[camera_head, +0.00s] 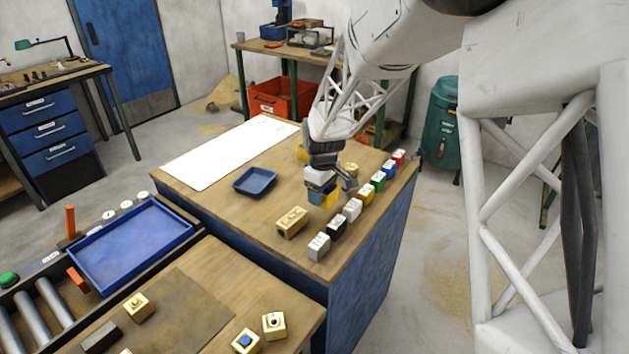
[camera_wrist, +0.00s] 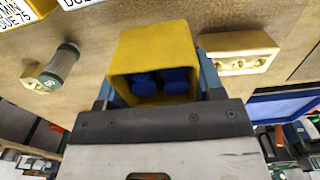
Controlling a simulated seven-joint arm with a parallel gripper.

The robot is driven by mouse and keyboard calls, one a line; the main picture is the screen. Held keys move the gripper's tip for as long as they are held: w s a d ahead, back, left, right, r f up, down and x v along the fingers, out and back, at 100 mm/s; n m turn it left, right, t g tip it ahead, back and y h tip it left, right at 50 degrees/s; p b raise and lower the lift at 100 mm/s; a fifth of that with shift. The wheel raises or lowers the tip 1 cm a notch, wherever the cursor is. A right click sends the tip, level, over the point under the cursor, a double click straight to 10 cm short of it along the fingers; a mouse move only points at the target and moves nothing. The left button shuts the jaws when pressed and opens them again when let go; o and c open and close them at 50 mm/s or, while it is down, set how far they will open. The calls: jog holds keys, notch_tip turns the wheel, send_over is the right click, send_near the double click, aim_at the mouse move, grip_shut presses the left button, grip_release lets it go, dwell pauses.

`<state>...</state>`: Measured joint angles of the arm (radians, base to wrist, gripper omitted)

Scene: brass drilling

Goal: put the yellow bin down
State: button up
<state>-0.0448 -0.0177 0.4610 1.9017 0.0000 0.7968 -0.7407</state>
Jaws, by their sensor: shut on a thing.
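The yellow bin (camera_wrist: 153,42) is between the fingers of my gripper (camera_wrist: 158,82) in the wrist view, its open side facing the camera. Blue round pieces (camera_wrist: 162,80) sit inside it. In the head view my gripper (camera_head: 322,190) is over the right part of the wooden bench (camera_head: 215,192), and part of the yellow bin (camera_head: 330,200) shows below it. The gripper is shut on the bin. I cannot tell whether the bin's bottom touches the bench.
A row of small labelled boxes (camera_head: 352,209) runs along the bench's right edge, close to my gripper. A brass block (camera_head: 291,222) lies in front, and a brass part (camera_head: 350,170) behind. A blue tray (camera_head: 255,181) and a white sheet (camera_head: 230,152) lie left. Bench between tray and block is bare.

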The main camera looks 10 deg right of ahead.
jog(key=w, duration=0.5)
jog(key=w+f, duration=0.1)
jog(key=w, duration=1)
jog(key=shift+a+f, duration=0.25)
jog(key=shift+a, duration=0.1)
jog(key=shift+f, duration=0.1)
jog(key=shift+f, duration=1.65)
jog(key=shift+f, duration=0.15)
jog(key=o, duration=1)
jog(key=shift+c, duration=0.2)
notch_tip(320, 180, up, 12)
